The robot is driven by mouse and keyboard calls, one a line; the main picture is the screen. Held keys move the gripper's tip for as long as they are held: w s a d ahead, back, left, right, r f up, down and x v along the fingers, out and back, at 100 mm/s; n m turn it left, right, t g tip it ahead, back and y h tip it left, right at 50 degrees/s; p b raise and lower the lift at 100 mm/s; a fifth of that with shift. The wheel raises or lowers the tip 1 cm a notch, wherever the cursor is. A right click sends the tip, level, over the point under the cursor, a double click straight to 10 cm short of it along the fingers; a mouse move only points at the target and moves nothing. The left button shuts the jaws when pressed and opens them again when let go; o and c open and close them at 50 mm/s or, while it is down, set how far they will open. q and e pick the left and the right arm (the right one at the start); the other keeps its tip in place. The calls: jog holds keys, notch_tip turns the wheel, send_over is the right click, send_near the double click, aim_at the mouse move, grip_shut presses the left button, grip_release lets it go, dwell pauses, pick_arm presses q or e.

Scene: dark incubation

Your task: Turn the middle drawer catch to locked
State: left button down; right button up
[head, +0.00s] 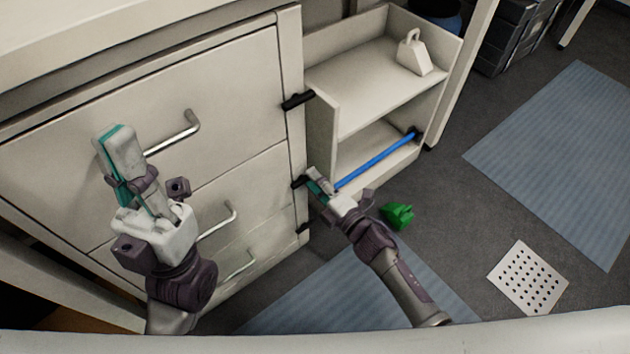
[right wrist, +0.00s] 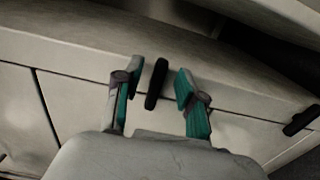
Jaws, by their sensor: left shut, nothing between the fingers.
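The pale drawer unit (head: 150,85) has several dark catches down its right edge. The middle catch (head: 300,182) is partly hidden by my right gripper (head: 320,186) in the head view. In the right wrist view, a black catch (right wrist: 156,84) sits between the open teal fingertips of my right gripper (right wrist: 158,90), closer to the left finger, with a gap on both sides. It lies across the seam of the drawer front. My left gripper (head: 112,150) is shut and empty, in front of the top drawer, left of its handle.
The top catch (head: 297,100) and bottom catch (head: 303,228) lie above and below. Bar handles (head: 175,135) stick out from the drawers. An open shelf (head: 375,85) at right holds a white weight-like object (head: 413,53) and a blue rod (head: 375,160). A green object (head: 398,216) lies on the floor.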

jog(key=v, duration=1.2)
dwell(0.4)
